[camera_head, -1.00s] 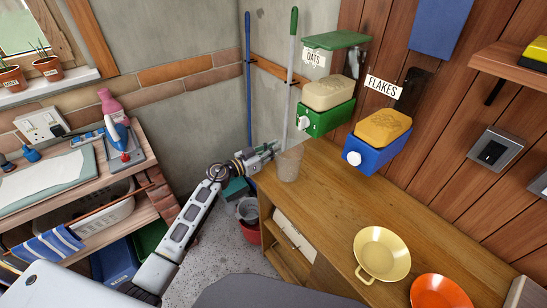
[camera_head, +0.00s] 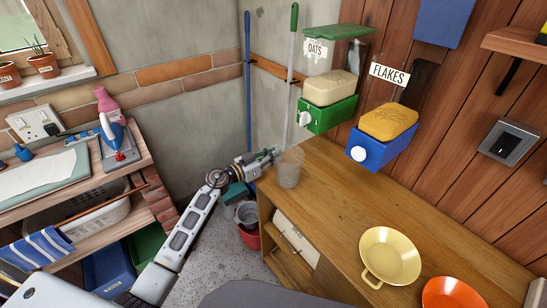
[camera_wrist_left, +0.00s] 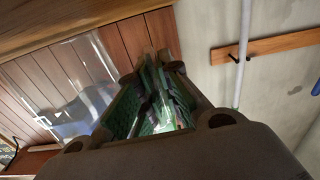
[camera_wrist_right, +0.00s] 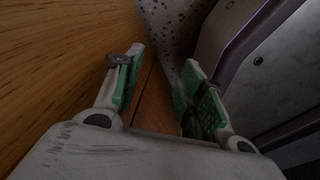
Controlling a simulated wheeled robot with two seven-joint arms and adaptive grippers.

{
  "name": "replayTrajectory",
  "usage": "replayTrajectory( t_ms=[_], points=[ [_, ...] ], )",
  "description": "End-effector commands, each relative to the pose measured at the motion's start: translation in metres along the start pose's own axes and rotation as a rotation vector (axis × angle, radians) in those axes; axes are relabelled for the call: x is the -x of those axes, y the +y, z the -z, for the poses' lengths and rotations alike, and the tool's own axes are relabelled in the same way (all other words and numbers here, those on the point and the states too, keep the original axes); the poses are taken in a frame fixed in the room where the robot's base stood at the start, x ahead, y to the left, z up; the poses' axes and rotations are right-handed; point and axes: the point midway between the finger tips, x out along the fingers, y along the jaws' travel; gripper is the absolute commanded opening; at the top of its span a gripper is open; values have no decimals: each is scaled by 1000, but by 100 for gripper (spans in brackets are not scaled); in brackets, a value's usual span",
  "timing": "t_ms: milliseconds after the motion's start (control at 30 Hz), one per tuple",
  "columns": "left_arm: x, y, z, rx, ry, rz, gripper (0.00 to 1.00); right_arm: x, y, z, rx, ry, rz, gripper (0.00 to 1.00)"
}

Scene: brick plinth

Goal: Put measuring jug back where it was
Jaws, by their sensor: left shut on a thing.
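The measuring jug (camera_head: 290,171) is a clear, see-through vessel at the far left end of the wooden counter (camera_head: 345,205). I cannot tell whether its base touches the counter. My left gripper (camera_head: 272,156) reaches in from the left and is shut on the jug at its left side. In the left wrist view the clear jug wall (camera_wrist_left: 62,85) lies left of the fingers (camera_wrist_left: 155,100); the gripped part is mostly hidden between the green pads. My right gripper (camera_wrist_right: 160,90) shows only in its wrist view, open and empty, with a wooden surface beside it.
A green oats dispenser (camera_head: 322,117) and a blue flakes dispenser (camera_head: 382,150) hang on the wall beyond the jug. A yellow bowl (camera_head: 400,247) and an orange bowl (camera_head: 452,294) stand at the counter's near right. The middle of the counter is clear.

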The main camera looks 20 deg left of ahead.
Motion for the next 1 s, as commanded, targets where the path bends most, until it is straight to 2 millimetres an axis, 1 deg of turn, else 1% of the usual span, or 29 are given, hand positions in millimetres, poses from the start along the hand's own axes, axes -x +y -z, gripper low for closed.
replayTrajectory(
  t_ms=[200,433,467,600,833,1000],
  points=[
    [0,0,1,0,1,0,0,1,4,-7,2,-8,-5,40],
    [0,0,-2,1,0,0,0,2,4,-8,2,-10,-4,40],
    [0,0,-2,1,0,0,11,2,3,-8,1,-10,-3,40],
    [0,0,-2,0,0,0,29,2,0,-7,0,-9,0,40],
    [0,0,-2,0,0,0,29,2,-10,-5,-4,-7,10,40],
    [0,0,-1,0,0,0,29,1,-11,-5,-5,-7,12,40]
  ],
)
